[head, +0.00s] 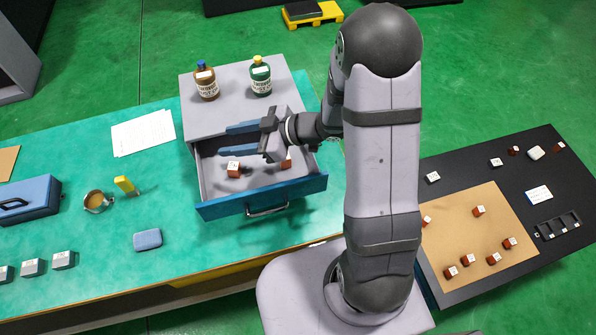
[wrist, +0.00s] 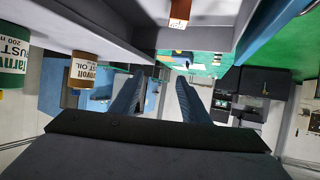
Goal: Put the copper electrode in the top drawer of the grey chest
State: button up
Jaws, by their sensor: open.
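The grey chest (head: 215,113) stands on the green bench with its top drawer (head: 262,203) pulled open; the drawer has a blue front with a handle. Two copper-coloured blocks with white tops lie inside: a left one (head: 234,169) and a right one (head: 286,162), partly hidden by my gripper. One copper block (wrist: 180,13) also shows in the wrist view at the top edge. My gripper (head: 224,140) is open and empty, its blue fingers pointing left over the rear of the drawer. It also shows in the wrist view (wrist: 160,76), with nothing between the fingers.
A brown bottle (head: 207,84) and a green bottle (head: 261,78) stand on the chest. Several copper blocks, one of them here (head: 478,211), sit on a tan board (head: 465,235) on the dark right table. A mug (head: 97,201), blue case (head: 28,198) and grey blocks (head: 64,260) are on the left.

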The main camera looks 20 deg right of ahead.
jog(key=w+d+m+t+h, duration=0.3)
jog(key=w+d+m+h, duration=0.15)
jog(key=d+h, duration=0.35)
jog(key=s+d+m+g+h, duration=0.1)
jog(key=s+d+m, duration=0.1)
jog(key=s+d, duration=0.1)
jog(key=s+d+m+g+h, duration=0.2)
jog(key=s+d, duration=0.2)
jog(key=s, duration=0.1)
jog(key=s+d+f+m+g+h, duration=0.1)
jog(key=s+d+m, duration=0.1)
jog(key=s+d, duration=0.2)
jog(key=shift+g+h, duration=0.3)
jog(key=shift+h, duration=0.1)
jog(key=s+a+m+g+y, duration=0.1)
jog(key=s+a+m+g, duration=0.1)
jog(key=s, duration=0.9)
jog(key=shift+a+r+m+g, duration=0.25)
jog(key=shift+a+m+g, duration=0.1)
jog(key=shift+a+g, duration=0.6)
jog(key=shift+d, duration=0.1)
